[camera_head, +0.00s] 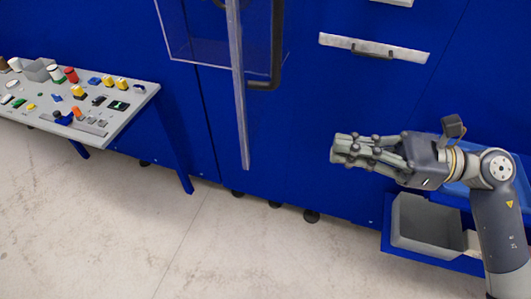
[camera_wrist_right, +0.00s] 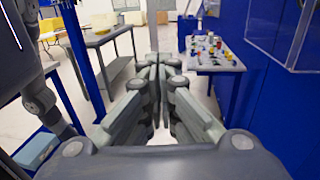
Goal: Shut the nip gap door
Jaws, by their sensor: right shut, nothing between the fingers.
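What looks like the nip gap door is a clear panel (camera_head: 192,38) on the blue machine front at the top of the head view. A long grey upright bar (camera_head: 238,95) and a dark bent handle (camera_head: 276,55) overlap its right part. I cannot tell how far open the door stands. A clear panel (camera_wrist_right: 283,32) also shows at the upper right of the right wrist view. My right gripper (camera_head: 337,149) is shut and empty, pointing left, apart from the bar and handle. Its closed fingers (camera_wrist_right: 158,68) fill the middle of the wrist view. My left gripper is not in view.
A grey table (camera_head: 128,104) with several small coloured parts stands at the left. A horizontal grey bar (camera_head: 374,48) is fixed on the blue front. A grey bin (camera_head: 428,225) sits low beneath my right arm. The floor (camera_head: 110,235) in front is clear.

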